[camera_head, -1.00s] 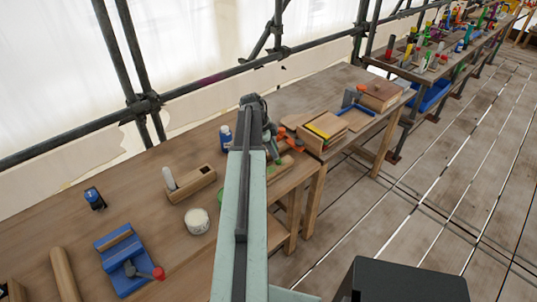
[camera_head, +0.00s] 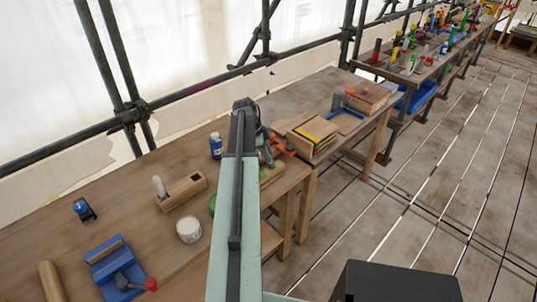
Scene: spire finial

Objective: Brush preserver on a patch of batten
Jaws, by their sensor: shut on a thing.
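My gripper (camera_head: 263,138) is at the far end of my pale green arm, over the right end of the near bench. The arm hides much of it. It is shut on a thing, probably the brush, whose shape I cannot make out. A pale wooden piece (camera_head: 272,173), perhaps the batten, lies below it near the bench end, partly behind the arm. No treated patch can be made out. A white open pot (camera_head: 188,229), perhaps the preserver, stands left of the arm. A green thing (camera_head: 212,203) behind it is mostly hidden by the arm.
The near bench (camera_head: 130,190) also bears a wooden plane (camera_head: 182,192), a blue vice (camera_head: 115,268), a blue-capped bottle (camera_head: 216,146) and a small blue item (camera_head: 83,209). Orange tools (camera_head: 284,145) lie close to my gripper. Stacked wood (camera_head: 312,137) is farther right. Scaffold poles run behind.

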